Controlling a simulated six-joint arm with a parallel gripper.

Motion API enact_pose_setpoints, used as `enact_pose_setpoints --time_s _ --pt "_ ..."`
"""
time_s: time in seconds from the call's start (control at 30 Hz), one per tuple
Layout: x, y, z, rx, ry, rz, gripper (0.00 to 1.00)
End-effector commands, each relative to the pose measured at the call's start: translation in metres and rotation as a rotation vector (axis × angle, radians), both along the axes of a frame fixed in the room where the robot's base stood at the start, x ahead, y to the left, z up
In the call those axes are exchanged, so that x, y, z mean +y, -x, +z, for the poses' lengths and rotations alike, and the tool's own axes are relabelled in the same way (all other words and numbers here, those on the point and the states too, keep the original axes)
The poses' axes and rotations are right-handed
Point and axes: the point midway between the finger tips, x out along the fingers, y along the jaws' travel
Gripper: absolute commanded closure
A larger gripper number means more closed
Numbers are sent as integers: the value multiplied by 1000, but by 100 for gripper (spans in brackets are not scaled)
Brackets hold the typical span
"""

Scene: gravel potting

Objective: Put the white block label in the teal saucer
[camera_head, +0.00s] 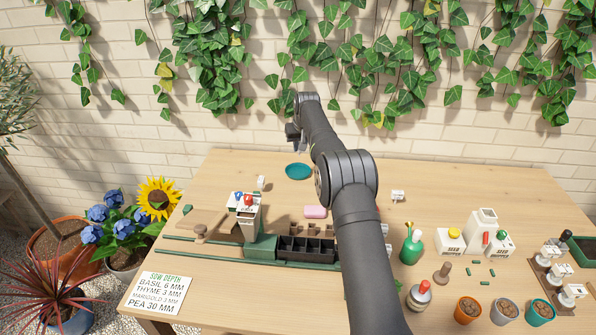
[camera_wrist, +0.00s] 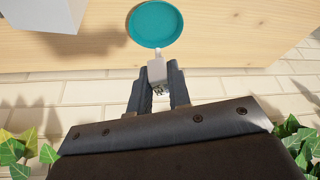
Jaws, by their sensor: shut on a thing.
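The teal saucer (camera_head: 299,171) lies near the back edge of the table, and in the wrist view (camera_wrist: 157,25) it shows whole and bare. In the wrist view, my gripper (camera_wrist: 157,82) is shut on the white block label (camera_wrist: 157,71), with dark marks on its face. A narrow pale end of the label points toward the saucer and reaches its rim in the picture. I cannot tell its height above the table. In the head view, my gripper is small and dark behind the saucer, by the wall, and the held label is not clear.
Other small white labels stand on the table, one left of the saucer (camera_head: 262,182) and one to the right (camera_head: 398,196). A black cell tray (camera_head: 306,249) and a pink block (camera_head: 315,211) lie in front. Bottles and pots fill the right side. The ivy-covered wall is close behind.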

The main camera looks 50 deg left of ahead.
Motion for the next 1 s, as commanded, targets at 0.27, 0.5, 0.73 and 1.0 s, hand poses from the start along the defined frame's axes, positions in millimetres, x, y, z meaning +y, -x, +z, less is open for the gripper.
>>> enact_pose_setpoints --time_s 0.27,0.5,0.73,1.0 --pt "11 1 -14 1 -2 49 100" --pt "11 1 -48 0 -3 50 100" --pt "10 1 -71 0 -2 49 100" --pt "11 1 -102 -2 -5 49 100"
